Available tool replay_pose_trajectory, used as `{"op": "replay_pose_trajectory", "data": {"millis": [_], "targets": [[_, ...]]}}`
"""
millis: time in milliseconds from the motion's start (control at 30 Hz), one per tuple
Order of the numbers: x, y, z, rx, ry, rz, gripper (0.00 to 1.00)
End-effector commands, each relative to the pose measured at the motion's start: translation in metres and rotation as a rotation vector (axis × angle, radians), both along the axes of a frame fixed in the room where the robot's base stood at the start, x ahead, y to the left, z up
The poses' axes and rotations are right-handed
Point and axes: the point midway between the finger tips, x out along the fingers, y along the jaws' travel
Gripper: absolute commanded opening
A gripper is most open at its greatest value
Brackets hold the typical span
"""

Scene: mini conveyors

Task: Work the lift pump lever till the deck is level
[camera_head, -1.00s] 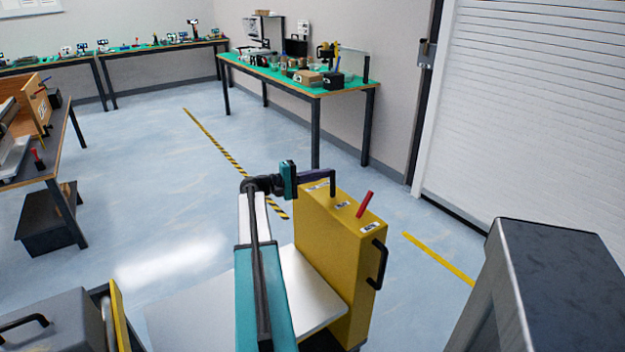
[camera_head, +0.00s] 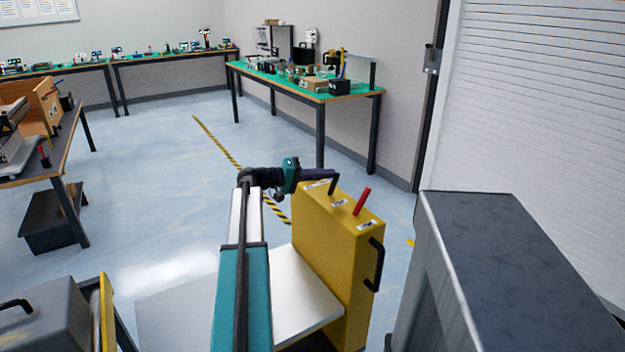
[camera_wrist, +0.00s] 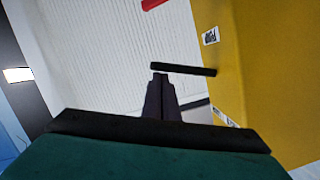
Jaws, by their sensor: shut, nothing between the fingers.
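A yellow lift cabinet (camera_head: 337,262) stands upright, with a black lever (camera_head: 333,186) and a red lever (camera_head: 361,201) on its top. I cannot read which label marks the pump. My gripper (camera_head: 318,176) is shut and empty, with its fingers beside the black lever. In the wrist view the fingertips (camera_wrist: 161,77) are close to the black lever (camera_wrist: 195,71); I cannot tell whether they touch. The red lever (camera_wrist: 152,4) is at the top edge. A pale metal deck plate (camera_head: 300,295) lies against the cabinet's left side, partly hidden by my arm; its level cannot be told.
A black handle (camera_head: 376,264) sticks out of the cabinet's right face. A grey case (camera_head: 45,315) is at the lower left. A dark-topped table (camera_head: 55,165) stands at left, and green benches (camera_head: 320,90) line the back. The floor between is clear.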

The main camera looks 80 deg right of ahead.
Motion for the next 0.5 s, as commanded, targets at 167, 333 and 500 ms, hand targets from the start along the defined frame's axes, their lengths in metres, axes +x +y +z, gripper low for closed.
{"op": "replay_pose_trajectory", "data": {"millis": [167, 333, 500], "targets": [[-0.005, -0.002, 0.0, 0.005, 0.002, -0.008, 0.0], [-0.006, -0.005, 0.001, 0.005, 0.002, -0.01, 0.0], [-0.001, -0.012, 0.004, 0.005, 0.002, -0.007, 0.0]]}}
